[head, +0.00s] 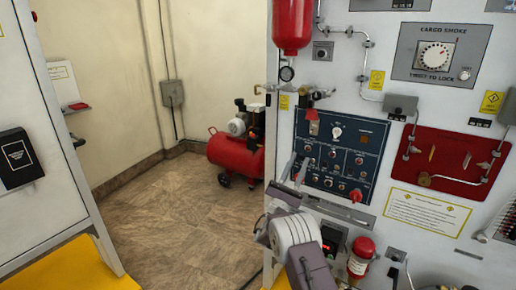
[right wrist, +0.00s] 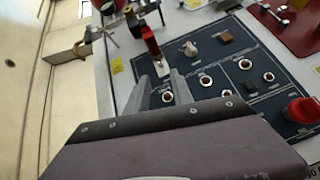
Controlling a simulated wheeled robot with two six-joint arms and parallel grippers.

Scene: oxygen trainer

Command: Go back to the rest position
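My right gripper (head: 296,168) is in front of the left part of a dark blue control panel (head: 345,185). Its two grey fingers stand apart with nothing seen between them. The right wrist view also shows the fingertips of my right gripper (right wrist: 160,82) spread over the panel (right wrist: 215,70). A red switch cover (right wrist: 151,44) lies beyond the fingertips, and I see a gap to it. I cannot tell whether a fingertip touches the panel. My left gripper is in neither view.
The white trainer wall carries a red cylinder (head: 292,24), a red plate (head: 450,160) with pipes, and a small red bottle (head: 361,257). A red compressor (head: 232,155) stands on the tiled floor behind. A white cabinet (head: 35,200) is at left. The floor between is clear.

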